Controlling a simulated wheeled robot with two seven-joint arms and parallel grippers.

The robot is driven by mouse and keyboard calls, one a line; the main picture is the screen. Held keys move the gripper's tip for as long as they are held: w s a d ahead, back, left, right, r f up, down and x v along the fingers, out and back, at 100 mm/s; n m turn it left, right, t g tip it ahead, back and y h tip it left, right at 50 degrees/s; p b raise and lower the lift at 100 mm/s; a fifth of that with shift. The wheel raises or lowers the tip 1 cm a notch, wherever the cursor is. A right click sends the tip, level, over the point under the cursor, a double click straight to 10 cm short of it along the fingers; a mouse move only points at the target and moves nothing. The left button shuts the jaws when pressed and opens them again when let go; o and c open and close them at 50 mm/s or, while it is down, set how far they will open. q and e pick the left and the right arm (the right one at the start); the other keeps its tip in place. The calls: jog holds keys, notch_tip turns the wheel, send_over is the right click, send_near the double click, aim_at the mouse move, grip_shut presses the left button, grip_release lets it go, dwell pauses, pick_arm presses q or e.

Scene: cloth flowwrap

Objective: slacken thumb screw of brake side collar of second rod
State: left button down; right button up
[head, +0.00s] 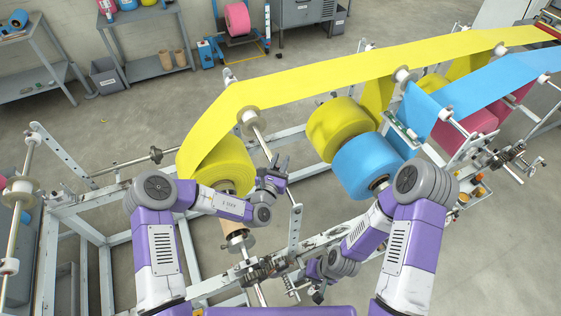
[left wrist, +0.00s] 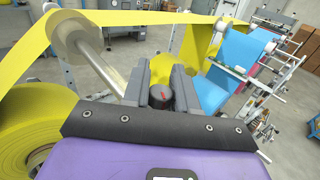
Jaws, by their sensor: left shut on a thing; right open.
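My left gripper (head: 280,163) is beside the big yellow roll (head: 222,162), near the lower end of a guide roller's rod (head: 254,128). In the left wrist view, its two dark fingers (left wrist: 161,88) are shut on a dark round knob with a red mark, which looks like the thumb screw (left wrist: 161,98). The collar under the knob is hidden. In the head view, the knob is too small to make out. My right gripper (head: 318,292) is open and low at the front, near the frame's front rail, apart from the knob.
A yellow web (head: 330,82) runs from the yellow roll over a guide roller (head: 250,114) to the upper right. A blue roll (head: 366,165) and another yellow roll (head: 338,127) are right of my left gripper. A perforated upright (head: 295,232) stands between my grippers.

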aim_at(277, 168)
pick_arm(q)
jog(key=shift+r, duration=0.2)
jog(key=c, duration=1)
grip_release()
jog(key=shift+f, duration=0.1)
jog(key=b+v, duration=0.1)
jog(key=v, duration=0.6)
jog(key=shift+s, duration=0.25)
